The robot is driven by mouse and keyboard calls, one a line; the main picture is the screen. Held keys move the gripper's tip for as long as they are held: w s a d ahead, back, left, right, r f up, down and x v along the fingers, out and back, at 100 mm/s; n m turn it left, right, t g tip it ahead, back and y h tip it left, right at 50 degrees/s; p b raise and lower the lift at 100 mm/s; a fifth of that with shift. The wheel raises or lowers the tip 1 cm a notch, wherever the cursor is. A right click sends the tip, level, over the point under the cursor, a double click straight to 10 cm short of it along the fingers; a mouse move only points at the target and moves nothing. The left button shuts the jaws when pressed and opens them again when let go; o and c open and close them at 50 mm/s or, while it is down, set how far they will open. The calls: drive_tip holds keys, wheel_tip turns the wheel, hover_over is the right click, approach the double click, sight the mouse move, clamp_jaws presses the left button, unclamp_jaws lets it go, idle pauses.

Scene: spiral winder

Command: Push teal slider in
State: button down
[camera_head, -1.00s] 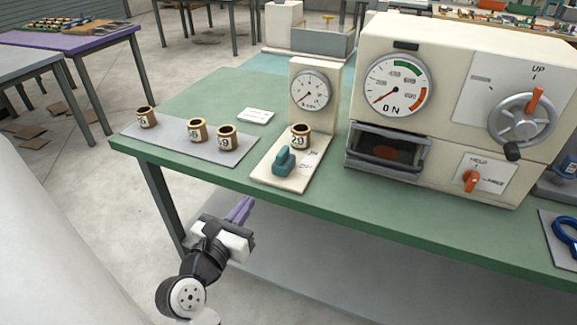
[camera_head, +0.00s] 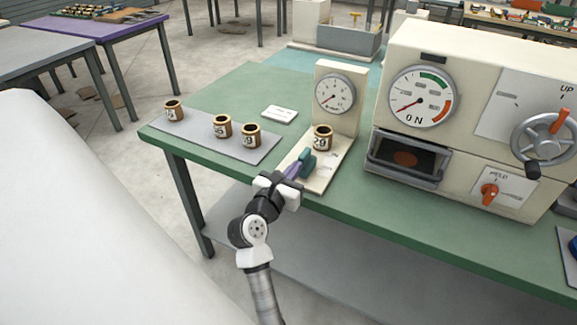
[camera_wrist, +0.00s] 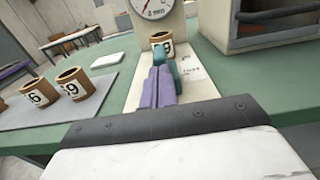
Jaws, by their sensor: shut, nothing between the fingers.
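The teal slider (camera_head: 307,161) stands on the cream base plate (camera_head: 324,182) of the small gauge unit, in front of a brown ring marked 29 (camera_head: 322,138). My gripper (camera_head: 292,171) is shut and empty, with its purple fingers at the slider's near side. In the wrist view the fingers (camera_wrist: 158,88) point forward at the teal slider (camera_wrist: 166,55), which they partly hide. They appear to touch it, but exact contact is hard to tell. The ring (camera_wrist: 160,39) sits right behind the slider.
A round dial (camera_head: 335,93) rises behind the ring. Several brown rings stand on a grey mat (camera_head: 210,147) to the left. A large cream machine (camera_head: 440,95) with an open dark slot stands to the right. A white card (camera_head: 280,113) lies behind the mat.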

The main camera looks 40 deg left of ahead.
sight(309, 149)
drive_tip(key=shift+w, duration=0.15)
drive_tip(key=p+x, duration=0.2)
drive_tip(key=x, duration=0.4)
drive_tip(key=shift+w+r, duration=0.15)
drive_tip(key=shift+d+r, duration=0.1)
drive_tip(key=shift+r, duration=0.05)
